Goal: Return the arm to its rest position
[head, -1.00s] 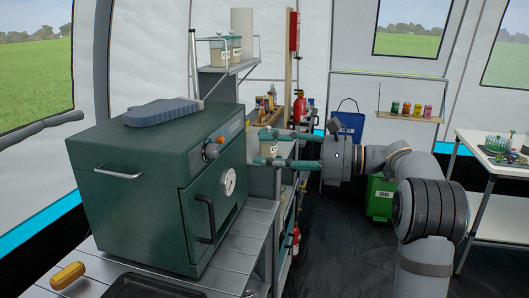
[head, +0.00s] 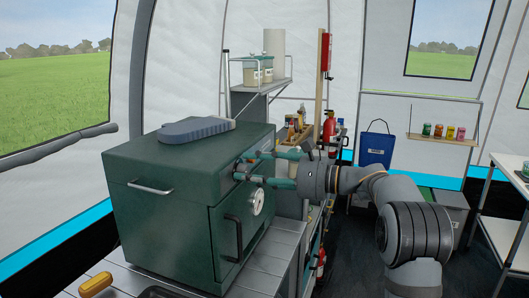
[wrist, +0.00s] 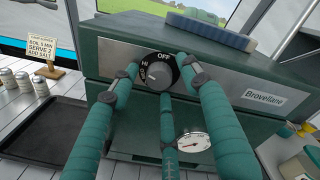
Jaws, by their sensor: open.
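My gripper (head: 246,167) is open, its teal fingers spread around the round control knob (wrist: 155,74) on the front of the dark green oven (head: 165,215). In the wrist view, the fingertips stand around or just in front of the knob; I cannot tell whether they touch it. The knob's dial has an OFF mark at its top. My arm (head: 375,190) reaches in from the right, with the gripper level and pointing left at the oven. The oven's door and lid look shut.
A blue-grey pad (head: 195,129) lies on the oven. A round gauge (head: 257,201) and a dark handle (head: 232,238) stand out from its front. Dark open floor (head: 350,270) shows at the right.

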